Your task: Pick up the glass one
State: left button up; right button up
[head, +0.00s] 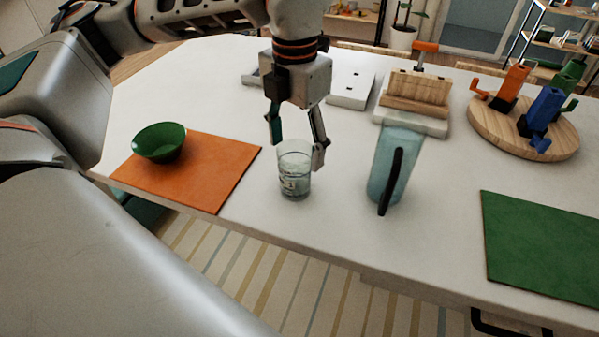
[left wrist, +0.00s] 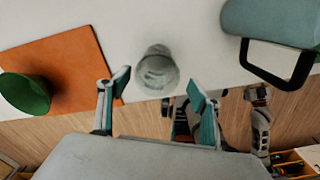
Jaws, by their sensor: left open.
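The clear glass tumbler (head: 295,178) stands upright on the white table near its front edge, between the orange mat and the pitcher. My left gripper (head: 297,148) is open above and around the tumbler's rim, with one finger to each side. In the left wrist view the tumbler (left wrist: 157,72) shows just beyond and between the open fingertips (left wrist: 159,84). I cannot tell whether either finger touches it. Grey jointed parts at the lower right of the left wrist view look like my right arm; its jaws are too small to read.
A blue-green pitcher (head: 391,172) with a black handle stands close right of the tumbler. A green bowl (head: 160,142) sits on the orange mat (head: 215,175) at left. A green mat (head: 540,245), a round wooden board (head: 480,125) and a wooden holder (head: 415,95) are farther right.

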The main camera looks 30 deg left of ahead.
aim_at(294, 175)
pick_arm(q)
jog(key=shift+s+f, duration=0.2)
jog(key=shift+f, duration=0.25)
notch_tip(294, 175, down, 7)
jog(key=shift+a+r, duration=0.1)
jog(key=shift+s, duration=0.1)
jog(key=c, duration=1.3)
